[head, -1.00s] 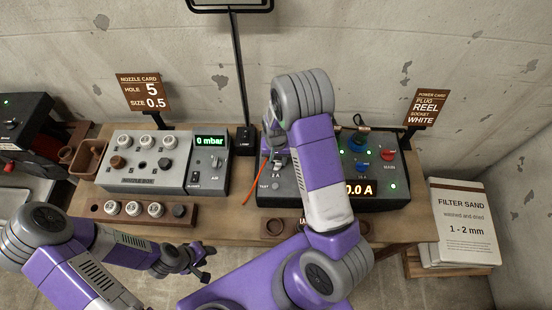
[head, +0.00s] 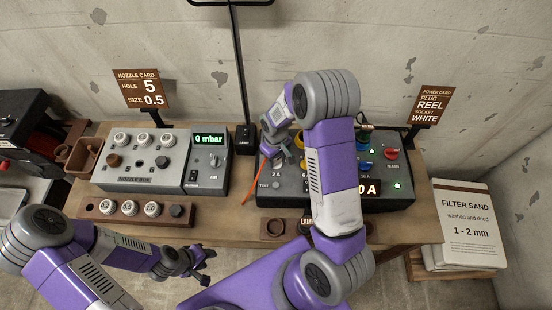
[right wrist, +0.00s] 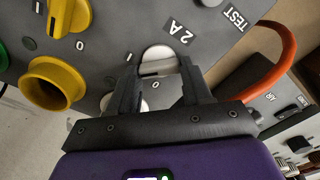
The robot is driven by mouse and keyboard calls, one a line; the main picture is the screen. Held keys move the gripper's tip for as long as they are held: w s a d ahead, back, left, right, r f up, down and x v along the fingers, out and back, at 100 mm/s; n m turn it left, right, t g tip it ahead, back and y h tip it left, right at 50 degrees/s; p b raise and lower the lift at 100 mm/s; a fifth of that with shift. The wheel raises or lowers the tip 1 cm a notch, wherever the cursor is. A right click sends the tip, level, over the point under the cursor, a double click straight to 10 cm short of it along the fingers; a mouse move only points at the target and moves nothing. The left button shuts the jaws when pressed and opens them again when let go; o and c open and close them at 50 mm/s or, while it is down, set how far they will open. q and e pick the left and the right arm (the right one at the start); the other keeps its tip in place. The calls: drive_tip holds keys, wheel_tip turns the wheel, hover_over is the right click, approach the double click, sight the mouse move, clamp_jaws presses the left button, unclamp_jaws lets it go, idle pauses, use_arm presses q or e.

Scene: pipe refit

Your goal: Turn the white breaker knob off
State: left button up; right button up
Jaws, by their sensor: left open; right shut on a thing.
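The white breaker knob (right wrist: 158,62) is on the grey power panel, beside the "2 A" label in the right wrist view. My right gripper (right wrist: 160,88) is shut on it, with one dark finger on each side. In the head view my right gripper (head: 283,158) is at the left end of the power panel (head: 385,204), and the knob is mostly hidden there. My left gripper (head: 203,266) is open and empty, low in front of the table's edge.
A yellow knob (right wrist: 68,16) and yellow socket (right wrist: 50,84) are beside the white knob. An orange cable (right wrist: 276,62) runs near the TEST label. The nozzle box (head: 140,176) stands left. My right arm covers the panel's middle.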

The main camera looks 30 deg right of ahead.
sight(275, 161)
drive_tip(key=n+b, duration=0.1)
drive_tip(key=n, duration=0.3)
drive_tip(key=shift+n, duration=0.3)
drive_tip(key=shift+a+n, duration=0.1)
drive_tip(key=shift+n, duration=2.1)
drive_tip(key=o, duration=1.1)
drive_tip(key=shift+c, duration=0.2)
wheel_tip(275, 161, up, 8)
drive_tip(key=shift+f+p, duration=0.15)
drive_tip(key=shift+p, duration=0.15)
